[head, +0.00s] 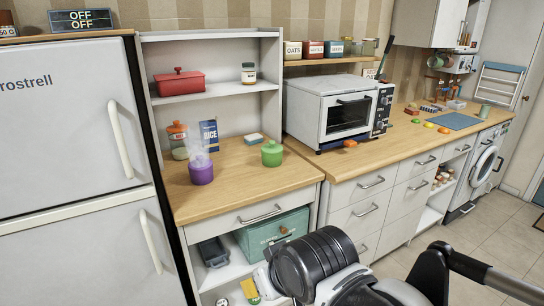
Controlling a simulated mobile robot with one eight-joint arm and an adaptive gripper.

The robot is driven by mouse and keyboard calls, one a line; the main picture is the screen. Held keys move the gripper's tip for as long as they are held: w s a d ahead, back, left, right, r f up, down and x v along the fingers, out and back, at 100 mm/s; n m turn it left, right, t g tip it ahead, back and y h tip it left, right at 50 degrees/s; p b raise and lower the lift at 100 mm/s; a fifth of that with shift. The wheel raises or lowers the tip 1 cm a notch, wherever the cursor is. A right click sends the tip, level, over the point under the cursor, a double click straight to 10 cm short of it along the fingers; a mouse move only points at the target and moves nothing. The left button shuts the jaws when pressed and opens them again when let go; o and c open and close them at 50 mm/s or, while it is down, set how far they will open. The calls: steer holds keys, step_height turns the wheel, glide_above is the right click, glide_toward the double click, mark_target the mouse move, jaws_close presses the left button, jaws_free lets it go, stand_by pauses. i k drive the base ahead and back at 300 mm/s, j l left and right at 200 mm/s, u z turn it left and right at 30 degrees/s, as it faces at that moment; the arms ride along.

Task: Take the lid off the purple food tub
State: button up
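The purple food tub (201,174) stands upright on the wooden worktop of the shelf unit, beside the fridge. A pale, see-through haze like steam (198,148) rises over it. The haze blurs its top, and I cannot make out the lid's edge clearly. A green tub (272,154) with a knobbed lid stands to its right, apart from it. Parts of my arm show at the bottom of the head view, well in front of and below the worktop. My gripper's fingers are not visible, and nothing of mine touches the purple tub.
An orange-lidded jar (178,142) and a blue rice box (209,134) stand close behind the purple tub. The fridge (70,150) walls the left side. A toaster oven (335,110) stands right. The worktop's front (245,188) is clear.

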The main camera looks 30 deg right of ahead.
mark_target(189, 165)
steer(key=i+l, duration=0.15)
steer(key=i, duration=1.15)
